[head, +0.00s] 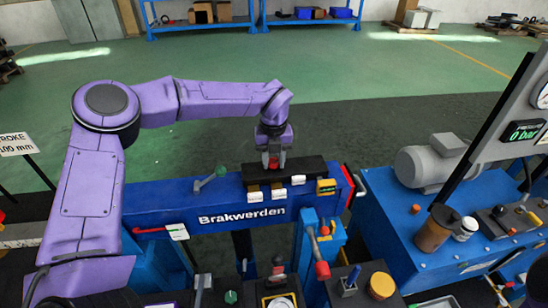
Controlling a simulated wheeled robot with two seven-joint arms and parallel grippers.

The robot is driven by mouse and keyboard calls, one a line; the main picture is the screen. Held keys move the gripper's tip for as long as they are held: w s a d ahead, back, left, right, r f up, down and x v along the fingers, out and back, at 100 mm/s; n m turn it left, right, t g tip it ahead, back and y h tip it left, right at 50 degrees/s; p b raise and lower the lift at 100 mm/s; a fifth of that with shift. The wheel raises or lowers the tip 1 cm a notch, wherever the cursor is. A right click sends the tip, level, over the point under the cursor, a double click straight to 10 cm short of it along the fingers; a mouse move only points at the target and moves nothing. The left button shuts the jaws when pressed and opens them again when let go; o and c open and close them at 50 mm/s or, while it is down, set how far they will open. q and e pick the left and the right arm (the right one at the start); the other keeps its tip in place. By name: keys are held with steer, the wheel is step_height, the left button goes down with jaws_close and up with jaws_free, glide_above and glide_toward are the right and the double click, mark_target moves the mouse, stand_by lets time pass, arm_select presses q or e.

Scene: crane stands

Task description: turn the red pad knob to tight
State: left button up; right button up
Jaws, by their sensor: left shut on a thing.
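My left arm reaches in from the left, and its gripper (273,158) points down at the back of the blue beam. It is shut on a small red knob (273,164), which shows between the fingers. The knob sits at a black block (312,168) on top of the blue beam marked "Brakwerden" (242,217). The fingers hide much of the knob, so I cannot tell how far it is turned. My right gripper is not in view.
A green-handled lever (220,171) stands on the beam left of the gripper. Small tags and a yellow box (326,186) sit along its front. A red-tipped lever (322,270) rises in front. A blue power unit with a grey motor (430,161) stands to the right.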

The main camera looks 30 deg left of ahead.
arm_select(q)
steer(key=m+p, duration=0.1)
steer(key=m, duration=0.2)
steer(key=m+p, duration=0.1)
steer(key=m, duration=0.2)
steer(key=shift+a+r, duration=0.15)
steer(key=shift+r, duration=0.05)
steer(key=m+p, duration=0.2)
steer(key=m, duration=0.1)
steer(key=shift+m, duration=0.4)
steer(key=shift+a+m+p, duration=0.1)
steer(key=shift+m+p, duration=0.35)
steer(key=shift+m, duration=0.95)
steer(key=shift+w+f, duration=0.1)
steer(key=o, duration=1)
steer(key=shift+o, duration=0.2)
